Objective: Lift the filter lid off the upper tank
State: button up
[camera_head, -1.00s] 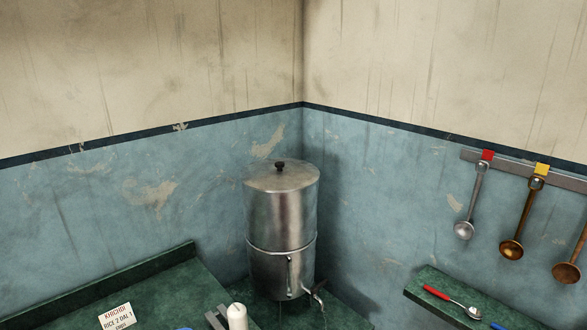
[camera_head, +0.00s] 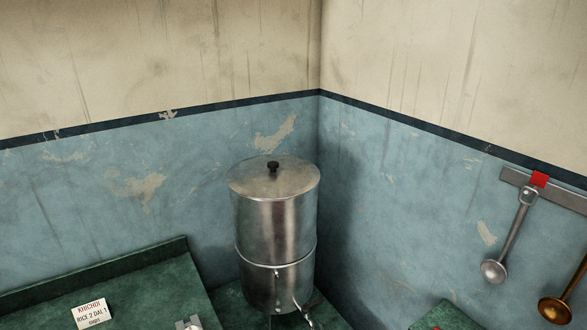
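The filter is a steel two-part cylinder standing in the corner. Its lid (camera_head: 250,180) is a round metal disc with a small black knob (camera_head: 273,166) on top. The lid sits flat on the upper tank (camera_head: 278,225) and appears closed all round. The lower tank (camera_head: 262,285) is under it, with a tap (camera_head: 305,314) at the front right. I cannot make out my gripper in this view. No gripper is at the lid or knob.
A green counter (camera_head: 150,290) on the left holds a white card (camera_head: 92,313). A grey piece at the bottom edge (camera_head: 188,324) is cut off and unclear. Ladles (camera_head: 510,240) hang from a wall rail at right, above a green shelf (camera_head: 445,318). Space above the lid is clear.

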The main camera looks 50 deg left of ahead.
aim_at(268, 177)
jog(key=i, duration=0.65)
jog(key=u, duration=3.3)
jog(key=i, duration=0.5)
jog(key=z, duration=0.05)
